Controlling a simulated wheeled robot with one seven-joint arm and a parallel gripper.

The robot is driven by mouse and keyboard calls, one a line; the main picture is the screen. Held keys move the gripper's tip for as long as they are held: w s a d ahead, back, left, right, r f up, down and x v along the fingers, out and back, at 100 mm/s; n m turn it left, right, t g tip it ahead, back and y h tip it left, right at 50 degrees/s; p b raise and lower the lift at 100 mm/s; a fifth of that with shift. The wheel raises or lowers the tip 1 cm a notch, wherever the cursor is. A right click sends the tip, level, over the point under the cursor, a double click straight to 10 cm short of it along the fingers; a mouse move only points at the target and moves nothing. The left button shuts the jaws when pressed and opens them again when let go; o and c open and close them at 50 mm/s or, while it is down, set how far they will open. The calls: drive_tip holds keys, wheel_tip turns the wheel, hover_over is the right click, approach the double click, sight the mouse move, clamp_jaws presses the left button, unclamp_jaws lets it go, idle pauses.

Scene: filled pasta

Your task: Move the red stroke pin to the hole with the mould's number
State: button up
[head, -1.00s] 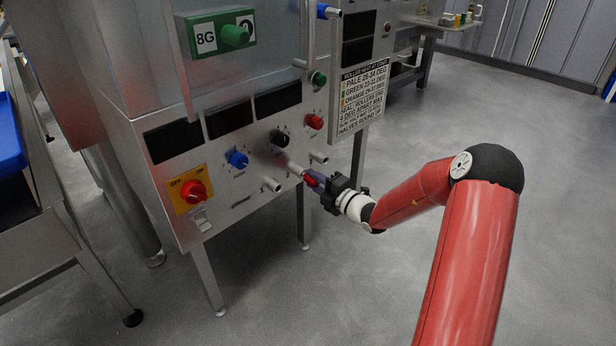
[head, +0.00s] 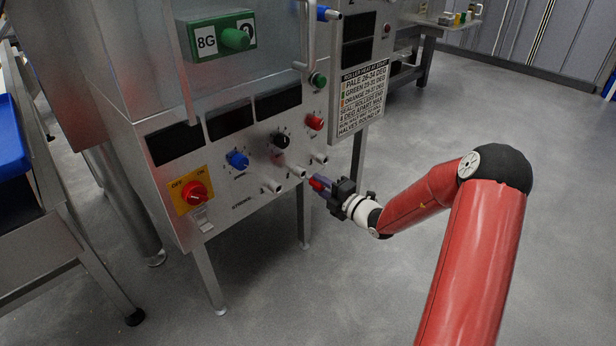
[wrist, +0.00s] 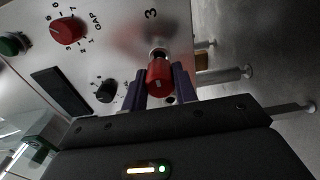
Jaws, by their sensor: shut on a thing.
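The red stroke pin (head: 316,184) is held between the purple fingers of my gripper (head: 323,188), in front of the lower right of the machine's panel. In the wrist view the pin's red head (wrist: 159,80) sits between the fingers, with a bright metal part just beyond it. A black number 3 (wrist: 150,14) is on the panel above it. The row by the stroke lettering has metal stubs (head: 272,188); another stub (head: 298,172) is just left of the pin. I cannot tell whether the pin's tip is inside a hole. The green mould block (head: 222,36) has a label reading 8G.
The panel carries a red switch on a yellow plate (head: 194,193), a blue knob (head: 237,160), a black knob (head: 279,139) and a red knob (head: 315,122). A printed sign (head: 362,98) hangs at the right. The floor right of the machine is open.

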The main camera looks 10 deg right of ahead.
drive_tip(key=shift+p+v, duration=0.75)
drive_tip(key=shift+v, duration=1)
drive_tip(key=shift+d, duration=0.1)
